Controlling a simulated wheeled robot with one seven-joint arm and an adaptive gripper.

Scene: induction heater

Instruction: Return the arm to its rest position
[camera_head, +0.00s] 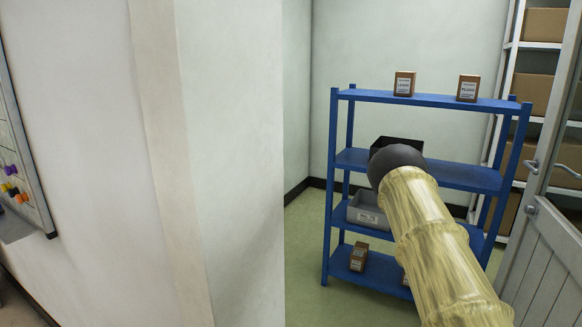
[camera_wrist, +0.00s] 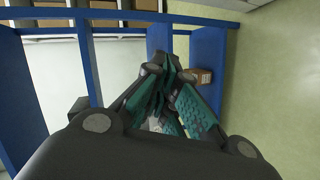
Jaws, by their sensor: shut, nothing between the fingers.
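In the wrist view my gripper (camera_wrist: 166,66) has its dark, teal-padded fingers drawn together at the tips, with nothing between them. Blue shelf boards and posts show around and beyond the fingers. In the head view my arm reaches from the lower right up toward the blue shelf rack (camera_head: 440,101), ending in a dark rounded part in front of the middle board. The gripper cannot be made out there. The arm hides part of the rack's lower right.
Two small brown boxes stand on the rack's top board, one left (camera_head: 404,84) and one right (camera_head: 468,88). A grey bin (camera_head: 367,214) and a small box (camera_head: 358,257) sit lower. A wall corner (camera_head: 205,160) stands left. A door (camera_head: 550,235) is right.

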